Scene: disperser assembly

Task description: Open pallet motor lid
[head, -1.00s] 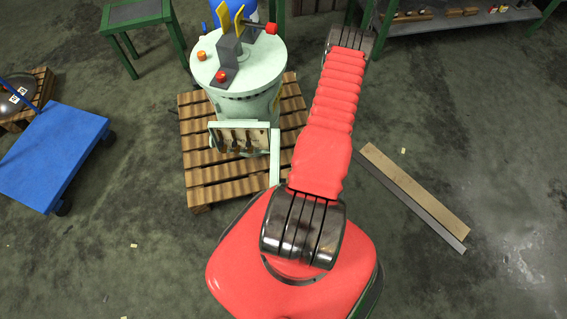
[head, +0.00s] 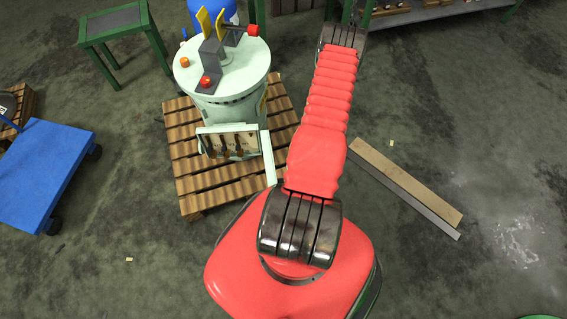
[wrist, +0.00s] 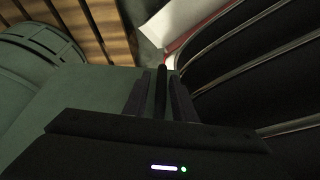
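The pale green disperser (head: 232,82) stands on a wooden pallet (head: 190,185) left of my arm in the head view. At its front is an open-faced pale green box (head: 204,129) with dark slotted or elongated parts inside. A narrow pale green panel (head: 268,158), which may be the motor lid seen edge-on, stands at the box's right side. My gripper (wrist: 160,95) shows in the wrist view, with dark fingers close together over a grey-green surface. Whether they hold something is too dark to tell. The head view does not show the gripper.
A blue cart (head: 42,172) stands at the left and a green-framed table (head: 115,22) at the back left. A plank (head: 405,180) lies on the floor at the right. A shelf (head: 430,14) is at the back. The floor between cart and pallet is clear.

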